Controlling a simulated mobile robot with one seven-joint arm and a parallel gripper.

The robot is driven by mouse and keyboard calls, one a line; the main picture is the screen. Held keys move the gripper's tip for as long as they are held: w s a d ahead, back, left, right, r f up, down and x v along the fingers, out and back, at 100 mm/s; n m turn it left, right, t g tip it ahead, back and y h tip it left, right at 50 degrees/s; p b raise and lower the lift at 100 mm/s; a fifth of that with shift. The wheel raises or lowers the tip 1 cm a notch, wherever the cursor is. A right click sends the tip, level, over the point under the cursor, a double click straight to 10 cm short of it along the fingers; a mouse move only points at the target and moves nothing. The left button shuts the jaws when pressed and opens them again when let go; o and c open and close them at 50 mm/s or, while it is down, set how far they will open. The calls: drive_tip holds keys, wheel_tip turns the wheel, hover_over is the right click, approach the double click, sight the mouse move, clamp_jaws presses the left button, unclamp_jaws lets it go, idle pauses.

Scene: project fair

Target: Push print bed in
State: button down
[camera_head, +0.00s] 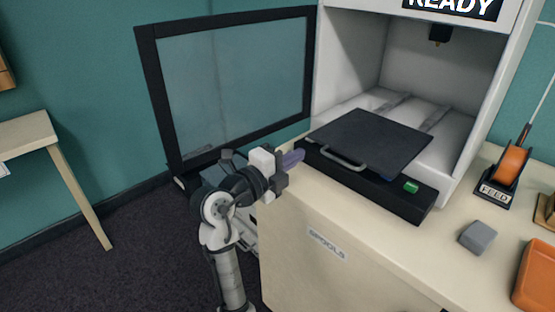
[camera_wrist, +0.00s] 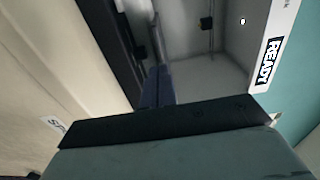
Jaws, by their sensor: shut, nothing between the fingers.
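The print bed (camera_head: 372,142) is a flat dark plate with a grey bar handle (camera_head: 343,156) on its front edge. It lies partly inside the white printer (camera_head: 350,60), its front part reaching out over the black front base (camera_head: 378,190). My gripper (camera_head: 298,157) is shut and empty, with purple-blue fingers, just left of the handle and apparently apart from it. In the wrist view the shut fingers (camera_wrist: 156,88) point toward the printer opening. Dark parts there partly hide the bed, and contact cannot be told.
The printer's black-framed glass door (camera_head: 235,85) stands open on the left, behind my arm. A green button (camera_head: 411,186) sits on the base's right end. A grey block (camera_head: 478,237), orange tray (camera_head: 537,275) and FEED lever (camera_head: 512,160) stand right on the cabinet top (camera_head: 300,205).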

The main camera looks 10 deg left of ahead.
drive_tip(key=p, duration=0.2)
approach(344, 127)
drive_tip(key=v, duration=0.3)
drive_tip(key=shift+w+f, duration=0.1)
drive_tip(key=shift+f, duration=0.15)
drive_tip(key=shift+w+d+f+b, duration=0.15)
drive_tip(key=shift+w+d+b, duration=0.05)
drive_tip(key=shift+w+b, duration=0.2)
drive_tip(key=b+x, duration=0.6)
drive_tip(key=x, duration=0.5)
drive_tip(key=shift+w+d, duration=0.25)
drive_tip(key=shift+w, duration=0.05)
drive_tip(key=shift+w+d, duration=0.15)
drive_tip(key=shift+w, duration=0.05)
drive_tip(key=shift+s, duration=0.1)
